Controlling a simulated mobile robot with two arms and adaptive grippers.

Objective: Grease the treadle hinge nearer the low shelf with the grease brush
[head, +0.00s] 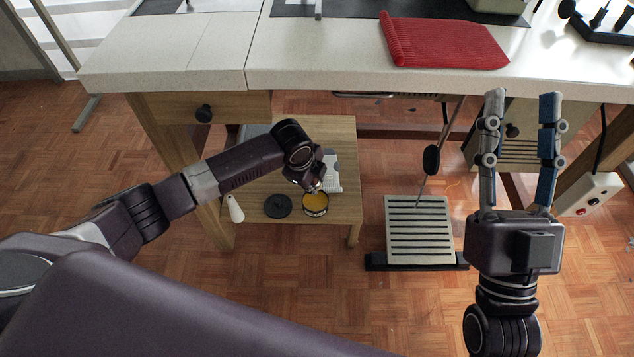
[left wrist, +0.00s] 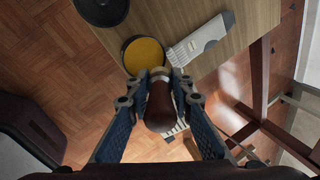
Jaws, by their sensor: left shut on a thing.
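The grease brush (left wrist: 160,105) has a brown handle and a pale ferrule. My left gripper (left wrist: 160,80) is shut on it, also seen over the low shelf in the head view (head: 314,186). The brush head is hidden behind the handle; I cannot tell whether it touches the grease. An open tin of yellow grease (head: 315,203) is right by the gripper, also in the left wrist view (left wrist: 144,54). The slatted treadle (head: 419,229) is on the floor; its dark hinge (head: 375,261) nearer the low shelf is at its front left. My right gripper (head: 522,97) is open and empty.
The low wooden shelf (head: 345,150) also bears a black lid (head: 278,206), a white-grey item (head: 331,172) and a small white item (head: 235,208). A rod (head: 441,138) rises from the treadle. The worktable (head: 170,60) overhangs them. The floor between shelf and treadle is clear.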

